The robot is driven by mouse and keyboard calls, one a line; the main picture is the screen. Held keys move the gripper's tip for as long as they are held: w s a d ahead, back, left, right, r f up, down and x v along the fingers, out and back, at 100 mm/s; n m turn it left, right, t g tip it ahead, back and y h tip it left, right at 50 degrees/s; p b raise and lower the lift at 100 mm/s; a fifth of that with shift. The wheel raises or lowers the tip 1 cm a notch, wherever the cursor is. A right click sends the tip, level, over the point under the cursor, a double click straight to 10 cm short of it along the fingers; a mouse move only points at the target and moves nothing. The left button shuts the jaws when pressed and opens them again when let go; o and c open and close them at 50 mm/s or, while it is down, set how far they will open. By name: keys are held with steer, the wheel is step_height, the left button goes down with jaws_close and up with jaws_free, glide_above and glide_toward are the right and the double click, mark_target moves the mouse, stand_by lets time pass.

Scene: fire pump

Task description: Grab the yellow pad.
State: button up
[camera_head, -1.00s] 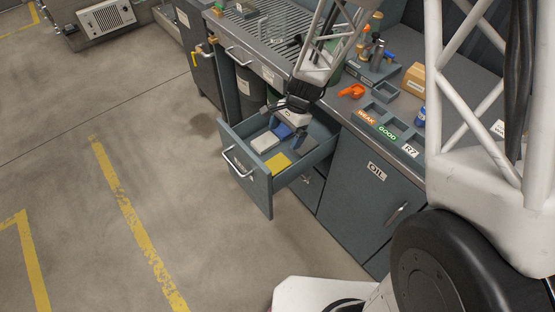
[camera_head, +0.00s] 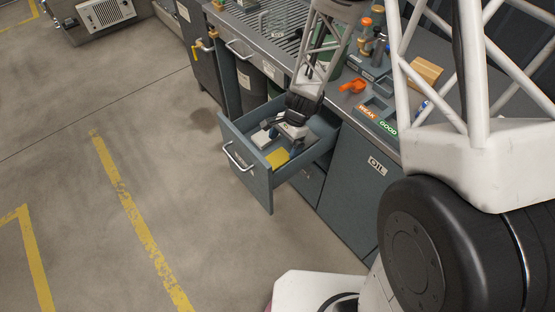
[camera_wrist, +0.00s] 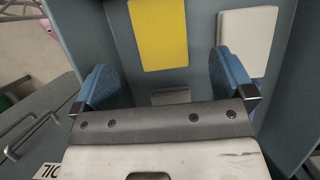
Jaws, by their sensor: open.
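The yellow pad (camera_head: 278,158) lies flat in the open drawer (camera_head: 246,180), near its front right part. It also shows in the wrist view (camera_wrist: 159,34), ahead of my gripper and between the lines of its two fingers. My gripper (camera_head: 281,139) is inside or just over the drawer, close behind the pad and apart from it. In the wrist view my gripper (camera_wrist: 164,85) has its two blue fingers spread wide, with nothing between them. A whitish pad (camera_wrist: 247,40) lies to the right of the yellow one there, close to the right finger.
A grey piece (camera_wrist: 171,96) partly shows low between the fingers. The drawer walls stand close around my gripper. The workbench above holds an orange tool (camera_head: 353,86), a tray labelled WEAK and GOOD (camera_head: 376,116), and a wooden block (camera_head: 425,70).

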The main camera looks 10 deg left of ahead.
mark_target(278, 158)
steer(key=shift+s+a+f, duration=0.1)
steer(key=shift+f, duration=0.35)
steer(key=shift+x, duration=2.6)
steer(key=c, duration=1)
steer(key=shift+r, duration=0.15)
step_height(278, 158, up, 10)
